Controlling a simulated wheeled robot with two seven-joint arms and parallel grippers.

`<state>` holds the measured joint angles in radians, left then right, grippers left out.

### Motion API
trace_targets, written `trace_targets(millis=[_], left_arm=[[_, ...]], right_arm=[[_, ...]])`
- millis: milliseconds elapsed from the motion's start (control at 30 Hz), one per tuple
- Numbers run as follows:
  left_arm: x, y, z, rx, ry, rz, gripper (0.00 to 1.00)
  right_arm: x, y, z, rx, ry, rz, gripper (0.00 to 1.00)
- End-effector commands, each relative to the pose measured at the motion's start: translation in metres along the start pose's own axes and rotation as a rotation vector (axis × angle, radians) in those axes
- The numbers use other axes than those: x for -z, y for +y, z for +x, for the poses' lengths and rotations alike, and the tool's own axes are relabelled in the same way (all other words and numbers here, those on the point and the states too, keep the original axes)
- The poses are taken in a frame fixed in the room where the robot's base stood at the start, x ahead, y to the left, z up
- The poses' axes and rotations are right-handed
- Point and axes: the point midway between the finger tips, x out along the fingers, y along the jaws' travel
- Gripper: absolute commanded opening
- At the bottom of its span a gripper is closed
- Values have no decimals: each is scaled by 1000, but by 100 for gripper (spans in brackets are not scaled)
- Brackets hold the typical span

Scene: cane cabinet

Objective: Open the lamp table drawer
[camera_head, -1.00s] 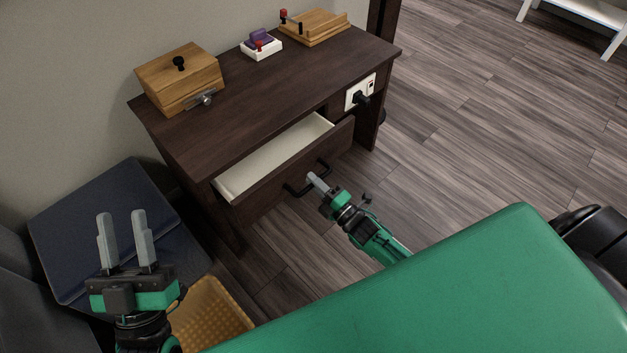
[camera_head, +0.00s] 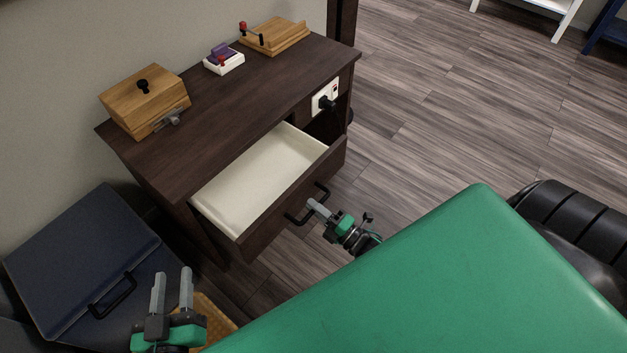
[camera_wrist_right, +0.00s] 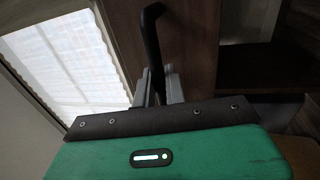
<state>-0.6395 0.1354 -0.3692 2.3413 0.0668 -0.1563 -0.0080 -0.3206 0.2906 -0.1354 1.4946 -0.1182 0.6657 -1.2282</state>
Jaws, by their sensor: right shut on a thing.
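The dark brown lamp table (camera_head: 230,104) stands against the wall. Its drawer (camera_head: 262,180) is pulled well out, and its white inside is empty. A black handle (camera_head: 297,219) is on the drawer front. My right gripper (camera_head: 313,204) is at the handle and shut on it. In the right wrist view the black handle (camera_wrist_right: 151,45) runs down between the fingers (camera_wrist_right: 160,88), partly hidden by the gripper body. My left gripper (camera_head: 172,291) is at the lower left, its two fingers apart with nothing between them, away from the table.
On the tabletop are a wooden box (camera_head: 146,101), a small white tray with a purple item (camera_head: 223,61) and a wooden board (camera_head: 275,37). A white socket (camera_head: 326,97) with a black plug is on the table's front. A dark blue case (camera_head: 82,262) lies at left.

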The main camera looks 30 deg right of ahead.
Motion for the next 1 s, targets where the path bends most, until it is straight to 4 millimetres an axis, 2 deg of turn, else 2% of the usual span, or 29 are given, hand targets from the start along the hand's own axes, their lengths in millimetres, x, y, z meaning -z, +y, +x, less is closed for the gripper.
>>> trace_targets(millis=[67, 100, 167, 433, 567, 667, 800, 1000], left_arm=[[0, 0, 0, 0, 1, 0, 36], [0, 0, 0, 0, 1, 0, 36], [0, 0, 0, 0, 1, 0, 36], [0, 0, 0, 0, 1, 0, 36], [0, 0, 0, 0, -6, 0, 36], [-2, 1, -1, -1, -25, -3, 36], [-23, 6, -9, -5, -117, -19, 36], [-36, 9, -14, -8, -186, -28, 36]], right_arm=[[0, -1, 0, 2, 0, 0, 0], [0, -1, 0, 2, 0, 0, 20], [0, -1, 0, 2, 0, 0, 30], [0, 0, 0, 1, 0, 0, 30], [0, 0, -9, 3, 0, 0, 30], [1, 0, -25, 4, 0, 1, 30], [0, 0, -57, 6, -1, 1, 30], [0, -1, -102, 6, -1, 1, 30]])
